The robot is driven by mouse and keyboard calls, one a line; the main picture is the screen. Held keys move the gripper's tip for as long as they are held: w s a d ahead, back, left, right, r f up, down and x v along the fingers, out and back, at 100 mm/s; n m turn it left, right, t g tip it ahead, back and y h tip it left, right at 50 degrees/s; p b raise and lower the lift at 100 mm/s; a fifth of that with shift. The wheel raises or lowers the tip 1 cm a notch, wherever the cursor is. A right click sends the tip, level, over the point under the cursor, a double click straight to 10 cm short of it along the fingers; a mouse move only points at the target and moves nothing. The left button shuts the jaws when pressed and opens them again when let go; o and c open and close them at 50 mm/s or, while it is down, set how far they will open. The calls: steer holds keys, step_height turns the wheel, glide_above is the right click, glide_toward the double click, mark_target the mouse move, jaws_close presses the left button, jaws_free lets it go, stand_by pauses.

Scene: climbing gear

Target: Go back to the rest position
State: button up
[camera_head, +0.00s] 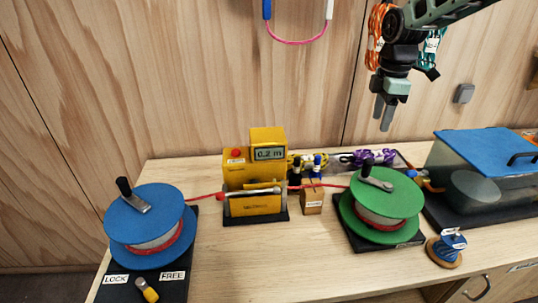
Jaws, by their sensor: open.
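My gripper (382,112) hangs from my arm at the upper right, with its fingers pointing down. It is open and empty, high above the table and apart from everything on it. Below it stand a green reel (402,205) on a dark base and a yellow meter (254,180) whose display reads 0.2 m. A blue reel (130,225) stands at the left on a dark base with LOCK and FREE labels and a yellow-tipped lever (147,290). A red cord (206,196) runs from the blue reel through the meter to the green reel.
A clear bin with a blue lid (490,143) stands at the right. A small blue spool (447,247) sits near the front right. A small wooden block (312,200) stands beside the meter. Orange and teal cord bundles (377,30) hang on the wall behind my arm. The front middle tabletop (270,265) is clear.

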steer(key=s+a+f+m+b, duration=0.1)
steer(key=s+a+m+b, duration=0.15)
steer(key=s+a, duration=1.2)
steer(key=s+a+f+m+b, duration=0.1)
steer(key=s+a+f+m, duration=0.1)
steer(key=s, duration=0.8)
steer(key=s+a+f+m+b, duration=0.1)
steer(key=s+f+m, duration=0.3)
steer(key=s, duration=0.7)
steer(key=shift+s+a+y, duration=0.25)
steer(key=shift+a+y, duration=0.05)
steer(key=shift+a, duration=0.45)
